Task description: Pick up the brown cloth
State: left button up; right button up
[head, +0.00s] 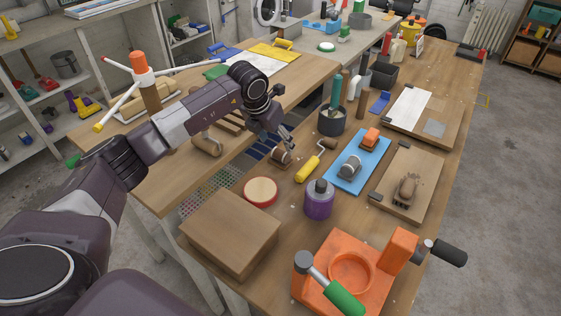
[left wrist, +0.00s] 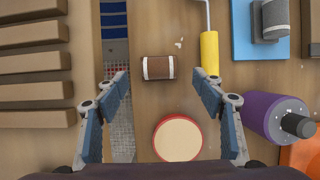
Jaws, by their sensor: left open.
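A short brown roll with pale ends (head: 281,157), which looks like the brown cloth rolled up, lies on the wooden table below my left gripper (head: 283,140). In the left wrist view the roll (left wrist: 160,67) lies crosswise, near the line between the two fingertips. My left gripper (left wrist: 160,82) is open and empty, with a finger on either side and clear space between each finger and the roll. The gap in height cannot be told exactly. My right gripper is not in view.
A round red-rimmed pale disc (left wrist: 178,138) lies close to the roll. A yellow-handled roller (head: 309,168) and purple bottle (head: 319,199) are to its right. A wooden box (head: 230,233) stands nearer me. A gap between tables (left wrist: 119,110) shows on the left.

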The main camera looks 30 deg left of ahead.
aim_at(280, 150)
pick_arm(q)
jog(key=b+x, duration=0.4)
jog(key=x, duration=0.3)
jog(key=shift+a, duration=0.1)
jog(key=shift+r, duration=0.1)
jog(key=shift+c, duration=0.9)
jog(key=c, duration=1.2)
jog(key=shift+r, duration=0.15)
jog(key=shift+c, duration=0.2)
notch_tip(280, 150, up, 20)
jog(key=p, duration=1.2)
